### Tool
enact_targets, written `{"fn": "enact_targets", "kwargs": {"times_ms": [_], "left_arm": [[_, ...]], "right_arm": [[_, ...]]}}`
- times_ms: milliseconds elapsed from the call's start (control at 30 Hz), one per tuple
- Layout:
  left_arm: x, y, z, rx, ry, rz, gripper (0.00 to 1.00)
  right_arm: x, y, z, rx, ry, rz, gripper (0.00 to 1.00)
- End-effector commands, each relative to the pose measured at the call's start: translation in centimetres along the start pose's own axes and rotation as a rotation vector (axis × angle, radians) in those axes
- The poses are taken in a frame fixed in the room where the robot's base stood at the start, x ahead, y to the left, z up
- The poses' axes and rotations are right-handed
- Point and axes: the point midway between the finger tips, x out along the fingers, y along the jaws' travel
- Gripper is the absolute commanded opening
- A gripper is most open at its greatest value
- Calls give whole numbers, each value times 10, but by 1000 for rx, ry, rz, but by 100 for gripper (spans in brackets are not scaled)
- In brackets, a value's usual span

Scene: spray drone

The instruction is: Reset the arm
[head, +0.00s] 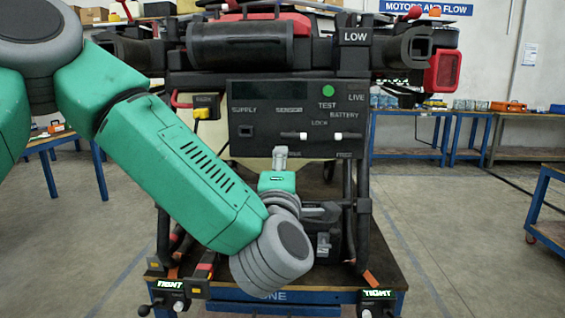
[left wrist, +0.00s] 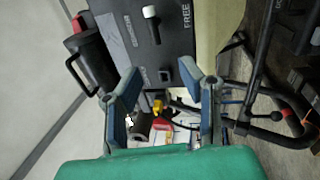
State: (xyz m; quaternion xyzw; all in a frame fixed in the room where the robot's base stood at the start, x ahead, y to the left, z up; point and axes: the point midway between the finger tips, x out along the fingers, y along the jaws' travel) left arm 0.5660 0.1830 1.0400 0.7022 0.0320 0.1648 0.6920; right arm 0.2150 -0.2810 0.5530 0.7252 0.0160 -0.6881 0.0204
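The drone's dark control panel (head: 300,115) faces me in the head view, with a lit green round lamp (head: 328,91). Two white-tipped levers, the left one (head: 303,136) and the right one (head: 338,136), stick out sideways near the words LOCK and FREE. My left gripper (head: 280,153) is in front of the panel's lower edge, below the levers. In the left wrist view, its two fingers (left wrist: 160,70) are apart with nothing held between them, and a white-tipped lever (left wrist: 151,12) shows on the panel beyond. My right gripper is not in view.
The drone (head: 250,45) stands on a blue-framed cart (head: 385,275), with dark legs on both sides of my left wrist. Yellow-black and red parts hang at its left. Blue benches (head: 410,153) stand behind at the right.

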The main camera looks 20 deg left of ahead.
Motion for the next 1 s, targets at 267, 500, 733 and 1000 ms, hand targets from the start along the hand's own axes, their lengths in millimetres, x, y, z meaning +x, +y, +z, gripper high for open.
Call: {"fn": "enact_targets", "kwargs": {"times_ms": [267, 500, 733, 1000], "left_arm": [[0, 0, 0, 0, 0, 0, 34], [-10, -50, 8, 139, -92, -94, 34], [-76, -201, 5, 570, -426, -391, 34], [-215, -337, -62, 1026, -913, -745, 34]], "right_arm": [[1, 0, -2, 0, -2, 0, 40], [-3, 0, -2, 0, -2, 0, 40], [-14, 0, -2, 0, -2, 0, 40], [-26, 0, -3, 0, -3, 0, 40]]}}
